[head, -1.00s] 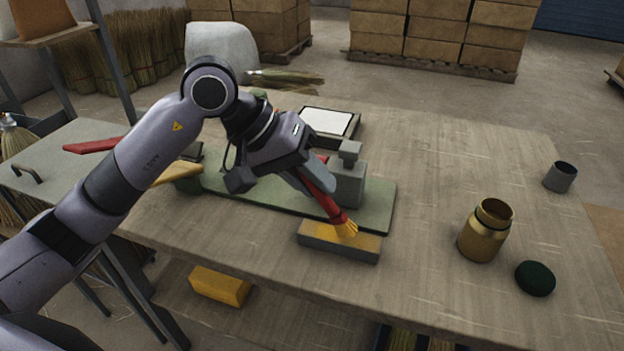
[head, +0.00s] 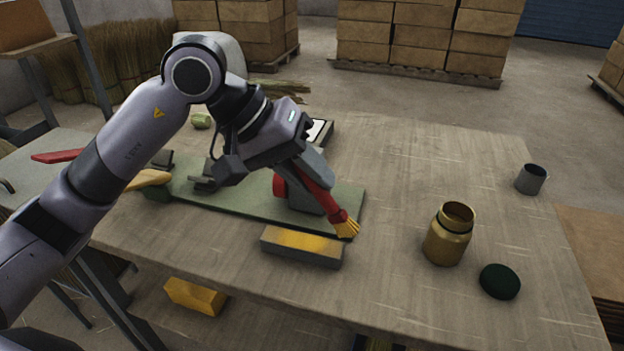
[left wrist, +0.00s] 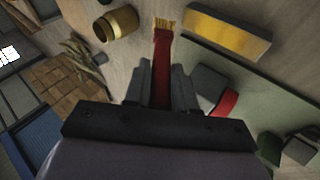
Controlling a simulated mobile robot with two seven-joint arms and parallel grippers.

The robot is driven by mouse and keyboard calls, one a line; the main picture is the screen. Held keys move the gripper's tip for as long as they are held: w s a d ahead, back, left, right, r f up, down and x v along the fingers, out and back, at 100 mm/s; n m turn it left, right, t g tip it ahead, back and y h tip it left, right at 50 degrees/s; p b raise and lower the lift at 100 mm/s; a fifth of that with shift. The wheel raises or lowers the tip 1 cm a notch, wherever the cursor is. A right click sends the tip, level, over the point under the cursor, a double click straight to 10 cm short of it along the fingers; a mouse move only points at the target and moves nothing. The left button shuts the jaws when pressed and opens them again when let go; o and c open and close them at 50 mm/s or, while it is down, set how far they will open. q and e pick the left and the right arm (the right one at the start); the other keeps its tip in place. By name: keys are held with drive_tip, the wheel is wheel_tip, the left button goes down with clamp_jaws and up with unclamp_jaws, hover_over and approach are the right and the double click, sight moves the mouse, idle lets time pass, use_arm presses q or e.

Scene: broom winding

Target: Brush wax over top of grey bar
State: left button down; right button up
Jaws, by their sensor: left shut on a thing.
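The grey bar (head: 270,253) lies near the front edge of the table, with yellow wax (head: 303,241) over most of its top. It also shows in the left wrist view (left wrist: 228,33). My left gripper (head: 318,185) is shut on the red handle of a brush (head: 325,203). The brush's yellow bristles (head: 346,229) are just past the bar's right end, pointing down; I cannot tell whether they touch anything. The brush also shows in the left wrist view (left wrist: 162,65). My right gripper is not in view.
An open brass jar (head: 447,236) stands right of the bar, with a dark green lid (head: 500,281) beside it. A grey cup (head: 531,179) stands at the table's right. A green board (head: 240,203) with a grey fixture lies behind the bar. A yellow block (head: 196,296) is lower down.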

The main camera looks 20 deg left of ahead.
use_arm(q)
wheel_tip(320, 180, up, 4)
drive_tip(key=shift+r+p, duration=0.1)
drive_tip(key=shift+p, duration=0.7)
drive_tip(key=shift+r, duration=0.2)
idle(0.5)
drive_tip(key=shift+f, duration=0.1)
